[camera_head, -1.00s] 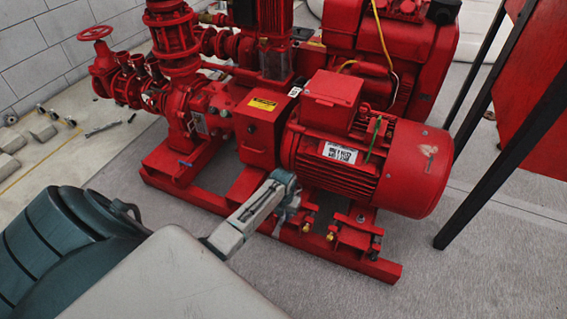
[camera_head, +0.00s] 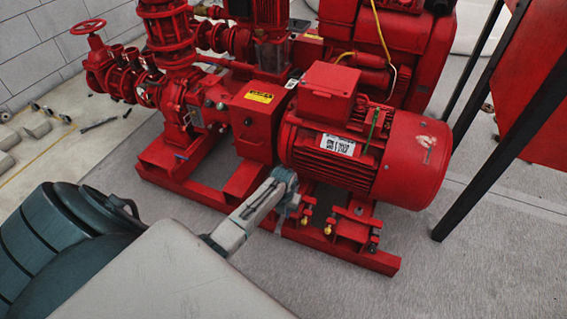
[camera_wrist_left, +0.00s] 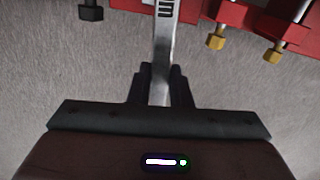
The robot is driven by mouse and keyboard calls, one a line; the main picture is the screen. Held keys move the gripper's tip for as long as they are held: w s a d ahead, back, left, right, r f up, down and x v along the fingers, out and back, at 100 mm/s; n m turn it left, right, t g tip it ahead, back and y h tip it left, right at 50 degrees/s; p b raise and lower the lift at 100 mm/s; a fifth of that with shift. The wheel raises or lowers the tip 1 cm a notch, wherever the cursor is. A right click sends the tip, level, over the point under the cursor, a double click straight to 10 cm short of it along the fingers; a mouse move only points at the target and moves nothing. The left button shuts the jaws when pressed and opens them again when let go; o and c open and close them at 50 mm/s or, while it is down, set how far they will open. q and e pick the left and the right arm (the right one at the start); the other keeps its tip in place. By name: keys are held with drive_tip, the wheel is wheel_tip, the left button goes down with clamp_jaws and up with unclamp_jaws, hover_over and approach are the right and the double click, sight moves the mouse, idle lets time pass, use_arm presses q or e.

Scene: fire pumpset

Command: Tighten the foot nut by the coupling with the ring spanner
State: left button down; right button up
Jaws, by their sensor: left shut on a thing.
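My left gripper (camera_head: 288,192) is low beside the red pump frame, near the coupling guard (camera_head: 255,130) and the motor's near foot. In the left wrist view its dark fingers (camera_wrist_left: 161,88) are shut on the ring spanner (camera_wrist_left: 163,50), a flat grey metal bar. The spanner runs forward out of the top of that view, so its ring end is hidden. I cannot tell whether the ring is on a nut. The foot nut by the coupling cannot be made out in the head view; my gripper covers that area. My right gripper is not in view.
The red motor (camera_head: 365,155) stands just above the gripper on the red base frame (camera_head: 345,255). Brass-coloured bolts (camera_wrist_left: 216,41) and a dark bolt head (camera_wrist_left: 90,13) show in the left wrist view. Black posts (camera_head: 500,140) stand at right. The floor in front is clear.

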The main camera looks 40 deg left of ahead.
use_arm(q)
drive_tip(key=shift+f+b, duration=0.9)
drive_tip(key=shift+f, duration=0.4)
